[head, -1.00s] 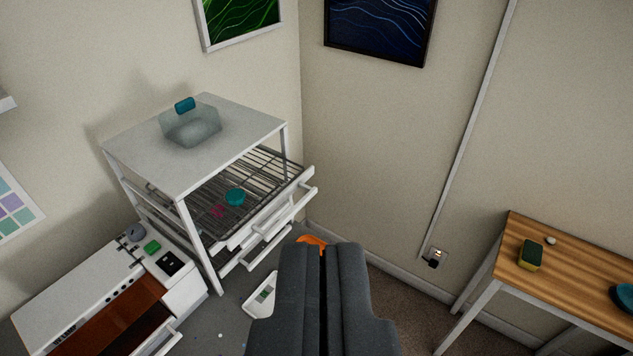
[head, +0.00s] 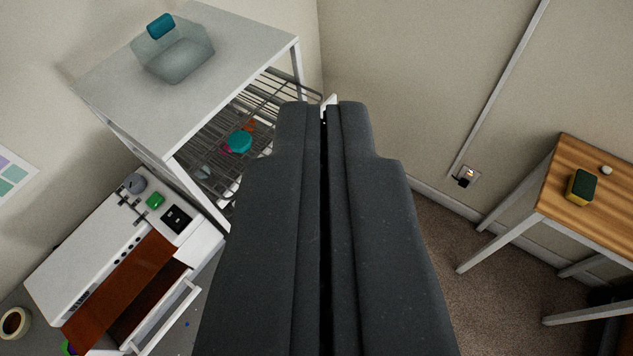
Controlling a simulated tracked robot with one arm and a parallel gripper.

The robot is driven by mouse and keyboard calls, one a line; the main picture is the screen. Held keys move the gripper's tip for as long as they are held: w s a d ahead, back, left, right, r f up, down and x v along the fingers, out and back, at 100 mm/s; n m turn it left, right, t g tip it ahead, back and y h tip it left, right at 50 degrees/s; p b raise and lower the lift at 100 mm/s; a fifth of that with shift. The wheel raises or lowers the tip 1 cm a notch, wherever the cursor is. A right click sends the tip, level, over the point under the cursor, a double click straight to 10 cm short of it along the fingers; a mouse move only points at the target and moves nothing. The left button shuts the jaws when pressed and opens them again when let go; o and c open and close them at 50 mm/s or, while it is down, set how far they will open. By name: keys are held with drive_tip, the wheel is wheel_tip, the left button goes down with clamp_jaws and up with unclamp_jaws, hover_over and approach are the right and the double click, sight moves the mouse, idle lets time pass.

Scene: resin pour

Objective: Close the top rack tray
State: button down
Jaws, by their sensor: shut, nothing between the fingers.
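The white rack (head: 185,62) stands in the corner at the upper left. Its top wire tray (head: 262,102) holds a teal round piece (head: 239,141) and small pink and orange pieces beside it. The tray's front and most of its handle are hidden behind my gripper; only a small white end (head: 330,101) shows just past the fingertips. My gripper (head: 323,108) is shut and empty, with its tips in front of the tray's right front side. I cannot tell whether they touch it.
A clear bin (head: 176,56) with a teal block (head: 161,26) sits on the rack top. A white cabinet (head: 95,232) with an open drawer (head: 165,317) stands at the lower left. A wooden table (head: 573,212) with a sponge (head: 581,187) is at the right. Carpet between is clear.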

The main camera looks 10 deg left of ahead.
drive_tip(key=w+d+f+m+g+y+p, duration=0.15)
drive_tip(key=w+f, duration=0.25)
drive_tip(key=f, duration=0.4)
drive_tip(key=w+d+f+m+g+p, duration=0.1)
drive_tip(key=w+f+m+g, duration=0.15)
drive_tip(key=w+f, duration=0.4)
drive_tip(key=w+d+f+m+g+p, duration=0.1)
drive_tip(key=w+f+g+p, duration=0.15)
drive_tip(key=f, duration=0.75)
drive_tip(key=w+a+f+p, duration=0.1)
drive_tip(key=w+a+f, duration=0.4)
drive_tip(key=w+f, duration=0.2)
drive_tip(key=shift+w+f, duration=0.25)
drive_tip(key=shift+w, duration=0.2)
drive_tip(key=shift+g, duration=0.25)
